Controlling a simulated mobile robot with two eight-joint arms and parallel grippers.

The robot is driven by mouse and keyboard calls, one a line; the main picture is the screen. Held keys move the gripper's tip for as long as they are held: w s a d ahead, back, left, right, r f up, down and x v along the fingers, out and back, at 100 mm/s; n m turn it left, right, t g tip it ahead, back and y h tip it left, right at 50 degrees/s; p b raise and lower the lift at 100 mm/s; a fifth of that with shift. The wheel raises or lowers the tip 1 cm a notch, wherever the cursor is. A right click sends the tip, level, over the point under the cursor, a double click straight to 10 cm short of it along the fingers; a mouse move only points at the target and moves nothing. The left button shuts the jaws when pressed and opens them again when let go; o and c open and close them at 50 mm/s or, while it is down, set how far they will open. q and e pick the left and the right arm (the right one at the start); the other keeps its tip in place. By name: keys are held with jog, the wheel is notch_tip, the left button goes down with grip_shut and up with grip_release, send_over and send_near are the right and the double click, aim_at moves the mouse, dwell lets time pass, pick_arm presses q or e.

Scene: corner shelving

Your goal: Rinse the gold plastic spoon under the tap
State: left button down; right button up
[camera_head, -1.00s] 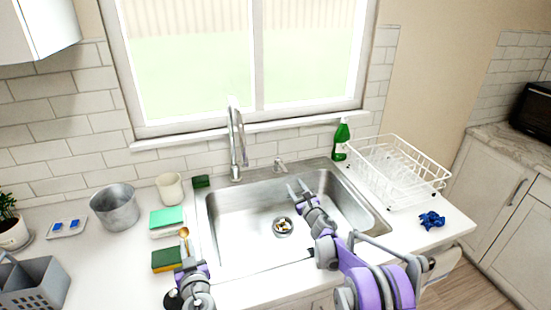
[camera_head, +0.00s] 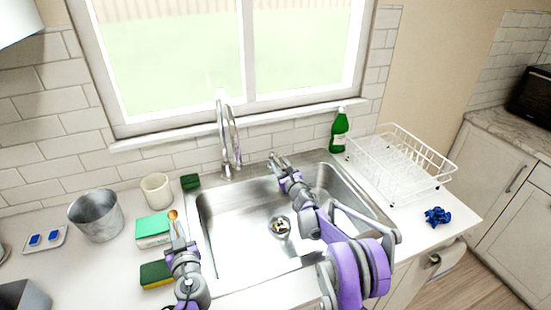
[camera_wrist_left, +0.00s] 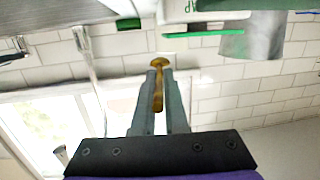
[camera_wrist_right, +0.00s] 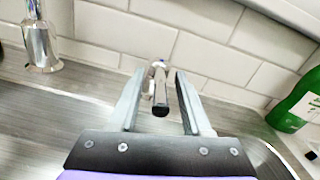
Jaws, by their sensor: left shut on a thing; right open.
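The gold plastic spoon (camera_head: 172,215) is held upright in my left gripper (camera_head: 179,240), its bowl above the fingertips, left of the sink. The left wrist view shows the spoon (camera_wrist_left: 158,88) between the shut fingers (camera_wrist_left: 160,85). The tall chrome tap (camera_head: 228,140) stands behind the sink (camera_head: 240,215); its base also shows in the right wrist view (camera_wrist_right: 40,45). My right gripper (camera_head: 277,162) is open at the sink's back edge, right of the tap. In the right wrist view, a small chrome fitting with a dark end (camera_wrist_right: 160,92) lies between its open fingers; contact is unclear.
Left of the sink are a sponge pack (camera_head: 153,231), a sponge (camera_head: 157,274), a cup (camera_head: 156,189) and a metal pot (camera_head: 97,215). Right are a green bottle (camera_head: 339,132), a white dish rack (camera_head: 400,165) and a blue cloth (camera_head: 437,215). A drain (camera_head: 280,227) shows in the open basin.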

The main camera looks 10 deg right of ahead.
jog(key=shift+w+a, duration=0.1)
jog(key=shift+w, duration=0.2)
jog(key=shift+s+r, duration=0.1)
jog(key=shift+s, duration=0.15)
grip_shut()
dwell(1.0)
